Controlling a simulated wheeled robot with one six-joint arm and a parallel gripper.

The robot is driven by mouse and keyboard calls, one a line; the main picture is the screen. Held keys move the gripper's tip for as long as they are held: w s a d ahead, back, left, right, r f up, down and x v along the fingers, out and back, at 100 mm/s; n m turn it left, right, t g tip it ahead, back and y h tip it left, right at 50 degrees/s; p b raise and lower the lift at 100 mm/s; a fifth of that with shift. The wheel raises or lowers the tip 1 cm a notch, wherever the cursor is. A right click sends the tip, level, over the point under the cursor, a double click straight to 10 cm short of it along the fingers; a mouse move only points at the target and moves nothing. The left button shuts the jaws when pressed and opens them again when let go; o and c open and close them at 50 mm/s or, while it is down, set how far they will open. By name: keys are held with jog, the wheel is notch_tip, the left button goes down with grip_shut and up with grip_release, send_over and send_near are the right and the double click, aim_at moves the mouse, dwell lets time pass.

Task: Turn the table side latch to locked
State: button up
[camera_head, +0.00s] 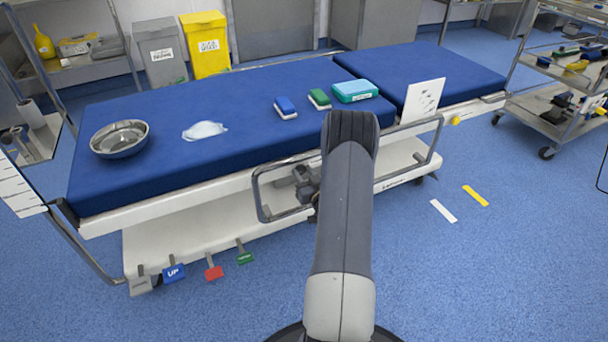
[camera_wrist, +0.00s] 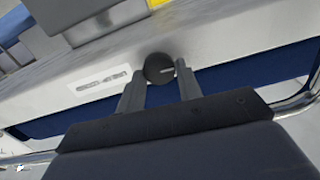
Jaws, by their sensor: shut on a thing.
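The table side latch (camera_wrist: 160,66) shows in the wrist view as a round black knob with a small pale mark on its face, on the pale side of the table. My gripper (camera_wrist: 162,82) has its two grey fingers on either side of the knob and is shut on it. In the head view, my arm hides the latch and most of the gripper at the near side of the operating table (camera_head: 240,100).
A metal side rail (camera_head: 262,190) runs along the table's near side around my arm. A steel bowl (camera_head: 120,139), a white cloth (camera_head: 204,130), blue (camera_head: 285,107) and green (camera_head: 319,98) blocks and a teal box (camera_head: 354,91) lie on top. Colored pedals (camera_head: 214,271) hang below.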

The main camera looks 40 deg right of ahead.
jog(key=m+b, duration=0.1)
jog(key=m, duration=0.3)
jog(key=shift+f+m, duration=0.15)
jog(key=shift+m, duration=0.15)
jog(key=m, duration=0.4)
jog(key=shift+d+b, duration=0.1)
jog(key=shift+b, duration=0.3)
jog(key=m, duration=0.5)
jog(key=shift+f+m, duration=0.1)
jog(key=shift+m, duration=1.8)
jog(key=o, duration=1)
jog(key=shift+c, duration=0.2)
jog(key=shift+p, duration=0.3)
jog(key=p+v, duration=0.2)
jog(key=v, duration=0.9)
